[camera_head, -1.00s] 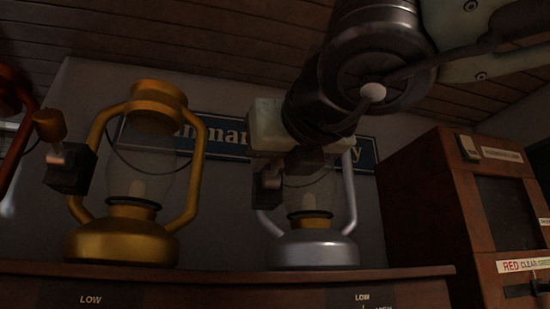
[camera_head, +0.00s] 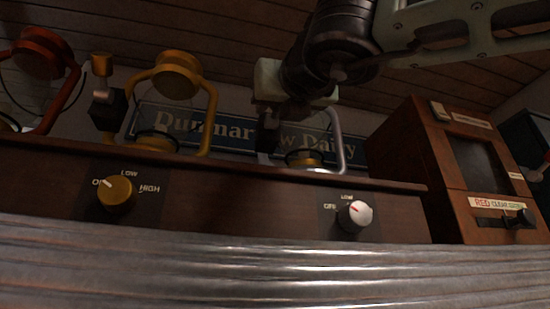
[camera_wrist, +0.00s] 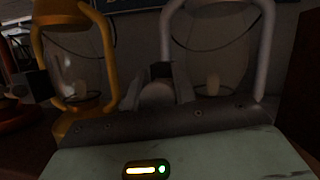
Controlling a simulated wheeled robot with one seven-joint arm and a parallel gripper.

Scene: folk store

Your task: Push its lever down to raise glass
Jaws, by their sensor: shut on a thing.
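The silver lantern (camera_head: 341,145) stands right of the yellow one, partly hidden behind my gripper in the head view. In the wrist view its pale frame (camera_wrist: 266,40) surrounds a clear glass (camera_wrist: 222,48). A rounded grey lever end (camera_wrist: 156,95) lies between my fingers at the lantern's left side. My gripper (camera_wrist: 157,92) is shut on this lever; in the head view my gripper (camera_head: 270,113) hides most of it. How high the glass sits is hard to tell.
A yellow lantern (camera_head: 209,110) with its own lever (camera_head: 101,66) and a red lantern (camera_head: 72,80) stand left on the wooden shelf (camera_head: 240,169). Yellow (camera_head: 117,193) and silver knobs (camera_head: 355,215) are below. A wooden cabinet (camera_head: 412,150) stands right; a metal ledge (camera_head: 270,270) crosses the front.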

